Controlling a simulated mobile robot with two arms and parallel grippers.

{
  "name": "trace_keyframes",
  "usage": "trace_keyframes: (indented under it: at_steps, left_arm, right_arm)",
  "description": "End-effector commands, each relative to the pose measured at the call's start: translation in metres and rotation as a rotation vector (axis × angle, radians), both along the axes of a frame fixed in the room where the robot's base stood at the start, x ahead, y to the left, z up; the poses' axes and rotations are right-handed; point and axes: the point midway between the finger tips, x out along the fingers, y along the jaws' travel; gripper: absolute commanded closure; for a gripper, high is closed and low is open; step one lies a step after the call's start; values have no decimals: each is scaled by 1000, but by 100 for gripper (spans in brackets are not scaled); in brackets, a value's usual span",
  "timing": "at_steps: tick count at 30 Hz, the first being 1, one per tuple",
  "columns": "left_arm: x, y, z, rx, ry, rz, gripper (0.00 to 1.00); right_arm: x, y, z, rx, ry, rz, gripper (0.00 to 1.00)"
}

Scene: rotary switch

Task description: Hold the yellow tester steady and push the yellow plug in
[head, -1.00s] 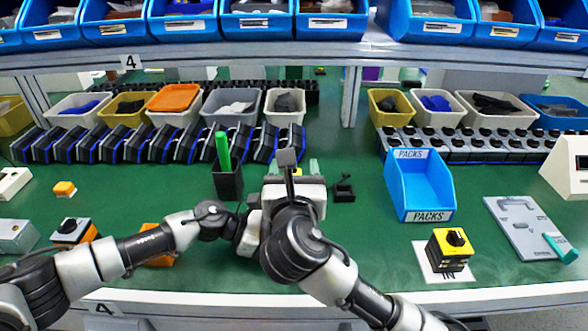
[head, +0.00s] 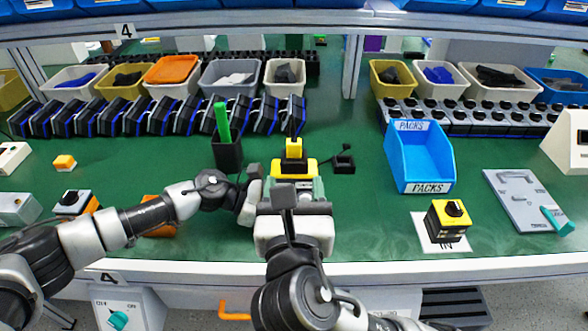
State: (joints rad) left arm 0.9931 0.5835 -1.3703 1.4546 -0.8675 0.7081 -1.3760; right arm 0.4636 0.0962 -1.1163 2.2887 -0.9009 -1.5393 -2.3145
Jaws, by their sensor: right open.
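The yellow tester (head: 295,167) stands on the green bench in the middle of the head view, its lower front hidden behind my right gripper. My left gripper (head: 255,188) is at the tester's left, close beside the right one. Its fingers are partly hidden and their opening is unclear.
A black cup (head: 227,155) with a green stick stands left behind my left gripper. A small black part (head: 344,162) lies right of the tester. A blue PACKS bin (head: 419,160) and a yellow-black switch (head: 448,222) on a white card are right. Bench between is clear.

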Motion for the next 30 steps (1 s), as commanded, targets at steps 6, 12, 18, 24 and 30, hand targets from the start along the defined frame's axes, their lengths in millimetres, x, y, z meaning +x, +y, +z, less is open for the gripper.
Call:
trace_keyframes:
  at_steps: [6, 12, 18, 24, 30]
  left_arm:
    - [0, 0, 0, 0, 0, -1, 74]
    - [0, 0, 0, 0, 0, -1, 74]
    - [0, 0, 0, 0, 0, -1, 25]
    - [0, 0, 0, 0, 0, 0, 19]
    - [0, 6, 2, 0, -1, 2, 19]
  right_arm:
    - [-5, 0, 0, 0, 0, -1, 43]
    - [-4, 0, 0, 0, 0, -1, 43]
    - [-4, 0, 0, 0, 0, 0, 43]
    - [-4, 0, 0, 0, 0, 0, 43]
    - [-4, 0, 0, 0, 0, 0, 43]
